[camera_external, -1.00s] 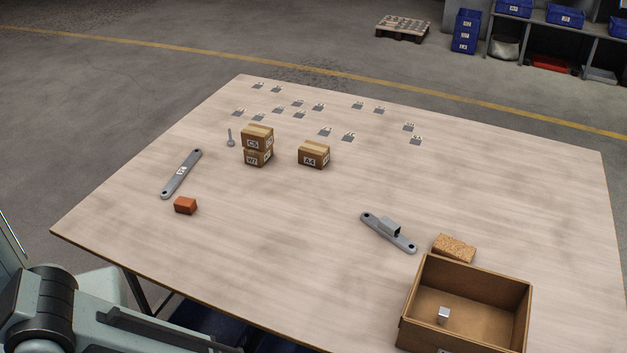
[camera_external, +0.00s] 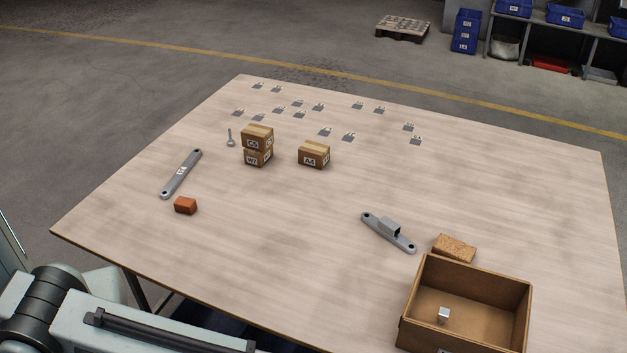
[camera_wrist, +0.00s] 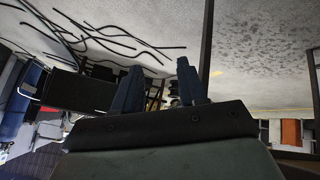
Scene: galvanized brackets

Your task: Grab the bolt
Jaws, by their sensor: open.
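The bolt (camera_external: 230,138) is small and grey. It lies on the table just left of the stacked cardboard boxes, its round end toward the front. My gripper (camera_wrist: 158,82) shows in the wrist view with its two dark blue fingers apart and nothing between them. That view looks out across the room, and the bolt is not in it. In the external view only part of my arm shows at the lower left, off the table's front edge. The gripper itself is outside that view.
Two stacked boxes (camera_external: 257,147) stand right beside the bolt, with another box (camera_external: 314,155) further right. A flat bracket (camera_external: 181,174) and an orange block (camera_external: 185,206) lie nearer the front. A second bracket (camera_external: 388,232), a cork block (camera_external: 454,248) and an open bin (camera_external: 415,296) are at right.

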